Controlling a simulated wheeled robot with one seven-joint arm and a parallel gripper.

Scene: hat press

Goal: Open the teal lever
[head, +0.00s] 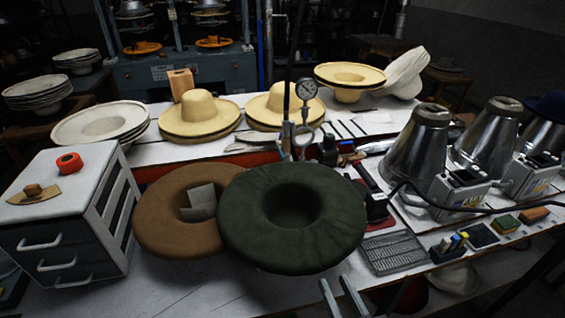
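A small bluish-teal part (284,147) shows at the foot of the gauge pipe, just behind the dark green hat. It is too small to tell for sure whether it is the teal lever or how it is turned. The pressure gauge (307,89) stands above it on the pipe. My gripper (340,296) shows at the bottom edge, its two fingers apart with nothing between them. It is in front of the green hat and well short of the gauge pipe.
A dark green hat (335,225) and a brown hat (160,235) lie in front of the pipe. A white drawer cabinet (50,215) stands at left. Metal cones (414,150), a black hose (440,207) and a wire rack (395,253) are at right. Straw hats (199,112) sit behind.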

